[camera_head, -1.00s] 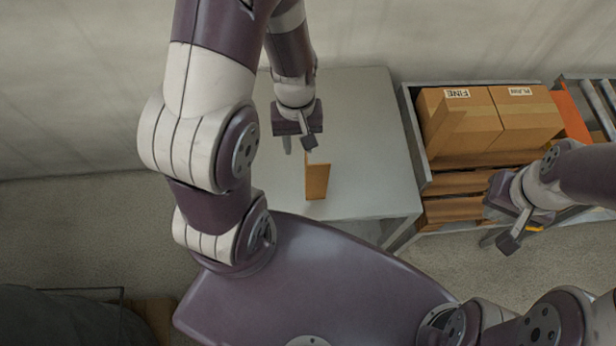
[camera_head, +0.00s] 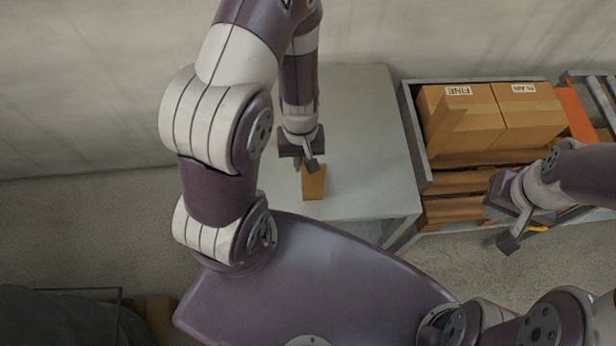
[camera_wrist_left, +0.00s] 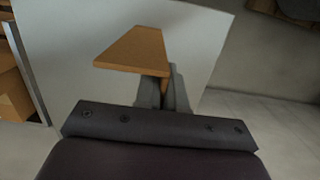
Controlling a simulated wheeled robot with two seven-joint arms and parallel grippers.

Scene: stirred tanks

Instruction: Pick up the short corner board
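The short corner board (camera_head: 314,186) is a small brown angled piece standing on the grey table near its front edge. In the left wrist view the board (camera_wrist_left: 135,48) shows its wide top and a narrow flange running down between the fingers. My left gripper (camera_head: 305,164) is at the board's back side, its fingers on either side of that flange. In the left wrist view the left gripper (camera_wrist_left: 164,88) looks closed on the flange, with little or no gap. The gripper hides the upper back of the board. My right gripper (camera_head: 509,228) hangs empty at the right; its finger gap is unclear.
The grey table (camera_head: 372,135) is otherwise bare. To its right a metal-framed rack (camera_head: 412,125) holds brown cartons (camera_head: 465,125) labelled FINE and PLAIN. A roller conveyor (camera_head: 603,100) stands at the far right. A wall is behind the table.

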